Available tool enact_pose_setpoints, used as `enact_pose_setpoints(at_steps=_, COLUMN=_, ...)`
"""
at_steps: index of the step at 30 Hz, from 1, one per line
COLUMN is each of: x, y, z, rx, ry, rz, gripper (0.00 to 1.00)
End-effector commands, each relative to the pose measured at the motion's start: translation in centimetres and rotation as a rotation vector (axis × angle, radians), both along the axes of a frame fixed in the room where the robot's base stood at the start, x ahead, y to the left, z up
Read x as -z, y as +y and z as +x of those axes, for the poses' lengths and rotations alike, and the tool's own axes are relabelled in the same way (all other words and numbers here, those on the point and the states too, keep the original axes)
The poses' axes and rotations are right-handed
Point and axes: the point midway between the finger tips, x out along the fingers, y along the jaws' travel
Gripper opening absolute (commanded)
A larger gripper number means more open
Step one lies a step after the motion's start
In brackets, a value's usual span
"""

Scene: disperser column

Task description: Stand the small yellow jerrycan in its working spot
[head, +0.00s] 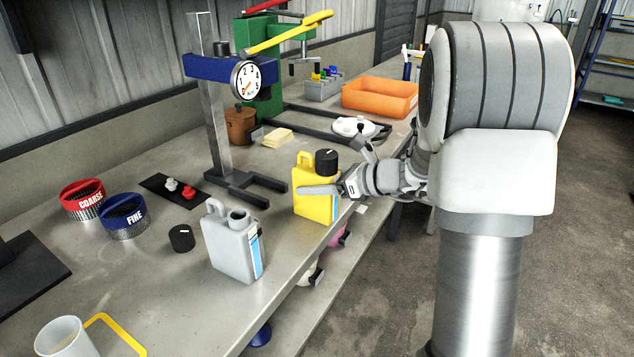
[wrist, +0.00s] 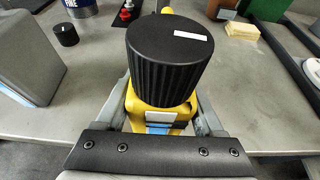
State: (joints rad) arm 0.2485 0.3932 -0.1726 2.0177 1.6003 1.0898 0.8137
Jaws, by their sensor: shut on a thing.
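The small yellow jerrycan (head: 315,207) is upright near the bench's front edge, with a black ribbed cap (head: 327,162) on it. My gripper (head: 322,190) is shut on its body, one finger showing across the side. Whether its base touches the bench I cannot tell. In the wrist view the black cap (wrist: 170,55) hides much of the yellow jerrycan (wrist: 160,117) between my fingers. A yellow outline (head: 118,334) is marked on the bench at the near left, beside a white cup (head: 66,338).
A grey jerrycan (head: 232,243) without a cap stands left of the yellow one, with a loose black cap (head: 181,238) beside it. Red and blue sieves (head: 123,218) stand further left. The disperser column (head: 213,110) and its forked base are behind. An orange tray (head: 380,97) lies farther back.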

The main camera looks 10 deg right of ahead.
Motion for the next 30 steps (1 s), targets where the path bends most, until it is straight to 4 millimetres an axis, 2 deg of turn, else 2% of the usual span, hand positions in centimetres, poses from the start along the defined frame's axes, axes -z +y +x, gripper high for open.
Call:
enact_pose_setpoints(at_steps=8, x=-0.2, y=0.0, z=0.0, rx=0.001, ry=-0.003, rz=0.001, gripper=0.00)
enact_pose_setpoints(at_steps=30, x=-0.2, y=3.9, z=3.8, rx=-0.001, ry=-0.002, rz=0.002, gripper=0.00)
